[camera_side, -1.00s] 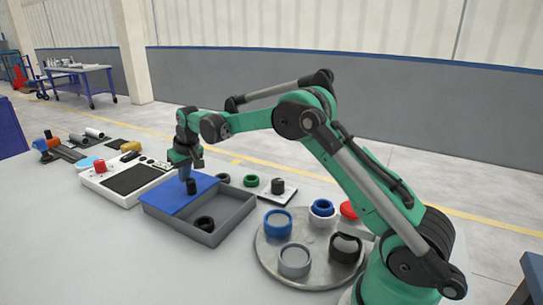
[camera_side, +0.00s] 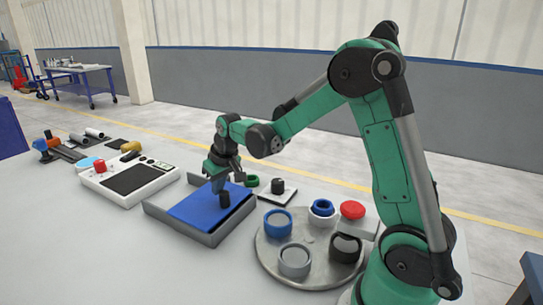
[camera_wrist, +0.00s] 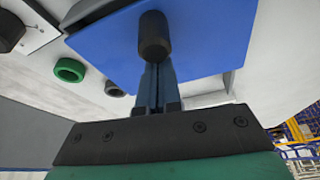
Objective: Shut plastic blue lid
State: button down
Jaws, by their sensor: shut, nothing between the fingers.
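The flat blue lid (camera_side: 203,205) lies on the grey box (camera_side: 212,237), over its middle and right; a grey strip of the box shows at the left. The lid carries an upright black knob (camera_side: 224,199). The lid (camera_wrist: 205,35) and knob (camera_wrist: 154,36) fill the upper middle of the wrist view. My gripper (camera_side: 217,187) is shut and empty, low over the lid, just left of the knob. In the wrist view its fingertips (camera_wrist: 157,72) are right against or very close to the knob; contact is hard to tell. The box's inside is hidden.
A round metal plate (camera_side: 310,270) with several rings stands close at the right, beside a red button (camera_side: 352,210). A control panel (camera_side: 128,182) lies left of the box. A green ring (camera_side: 251,181) and a white plate (camera_side: 290,192) lie behind. The front table is clear.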

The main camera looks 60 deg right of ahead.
jog(key=shift+s, duration=1)
